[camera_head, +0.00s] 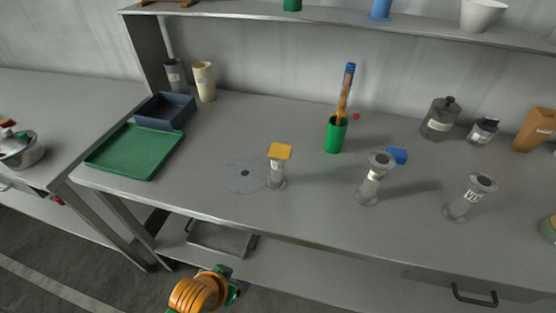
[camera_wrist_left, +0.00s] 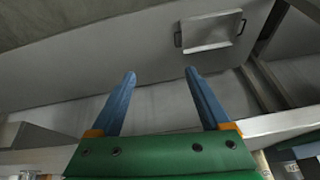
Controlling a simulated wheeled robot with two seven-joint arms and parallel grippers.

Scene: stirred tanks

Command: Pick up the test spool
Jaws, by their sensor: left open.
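Three grey flanged spools stand upright on the grey bench in the head view. An open-topped spool (camera_head: 370,187) stands right of middle, and another open-topped spool (camera_head: 467,201) with a dark-lettered label stands further right. I cannot tell which is the test spool. My left gripper (camera_head: 239,291) is low in front of the bench, well apart from the spools. Its blue fingers (camera_wrist_left: 160,75) are open and empty in the left wrist view. My right gripper is not in view.
A green tray (camera_head: 132,153) and a dark blue bin (camera_head: 163,112) lie at left. A green cup (camera_head: 335,138) holds a tall brush-like tool. A blue object (camera_head: 397,155) lies behind the middle spool. Bottles (camera_head: 440,120) stand back right. A grey tray (camera_head: 222,238) sits on the lower shelf.

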